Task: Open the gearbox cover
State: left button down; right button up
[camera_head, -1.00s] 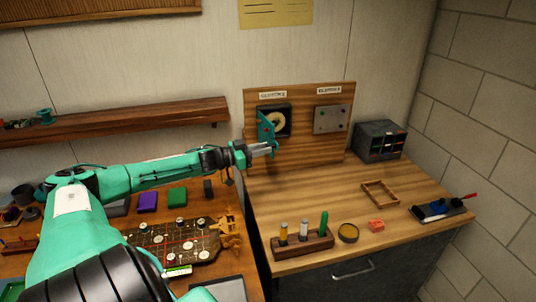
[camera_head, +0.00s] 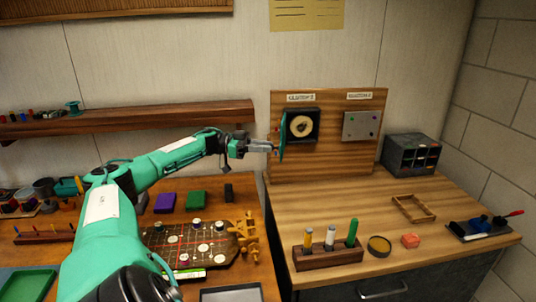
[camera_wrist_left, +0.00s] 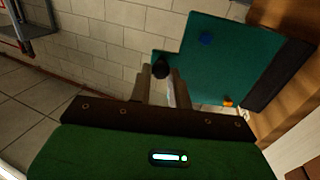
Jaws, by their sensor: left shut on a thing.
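The gearbox cover (camera_head: 282,140) is a teal panel standing out from the left side of a dark gearbox (camera_head: 301,124) on an upright wooden board. It is swung open and seen almost edge-on, and a pale round part shows inside the box. In the left wrist view the cover (camera_wrist_left: 222,60) is a broad teal plate with a blue and an orange spot and a dark knob (camera_wrist_left: 160,68) at its near edge. My left gripper (camera_head: 272,148) is shut at this edge; its fingers (camera_wrist_left: 160,88) are at the knob. My right gripper is not in view.
A closed grey cover (camera_head: 361,126) is on the board's right side. Below are a wooden holder (camera_head: 328,255) with bottles, a frame (camera_head: 413,208), a dark cabinet (camera_head: 411,154) and a tool tray (camera_head: 482,227). A shelf (camera_head: 130,121) runs behind my left arm. The bench's middle is clear.

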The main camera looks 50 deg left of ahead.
pick_arm(q)
jog(key=shift+s+a+f+m+g+h+b, duration=0.15)
jog(key=shift+a+f+m+g+h+b, duration=0.1)
jog(key=shift+a+m+g+h+b, duration=0.2)
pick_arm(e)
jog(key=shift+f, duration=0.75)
pick_arm(q)
jog(key=shift+s+a, duration=0.1)
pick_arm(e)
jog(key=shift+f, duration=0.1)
pick_arm(q)
jog(key=c, duration=1.3)
grip_release()
jog(key=shift+a+r, duration=0.1)
jog(key=b+v, duration=0.4)
jog(key=v, duration=0.9)
jog(key=shift+s+a, duration=0.2)
jog(key=shift+a, duration=0.15)
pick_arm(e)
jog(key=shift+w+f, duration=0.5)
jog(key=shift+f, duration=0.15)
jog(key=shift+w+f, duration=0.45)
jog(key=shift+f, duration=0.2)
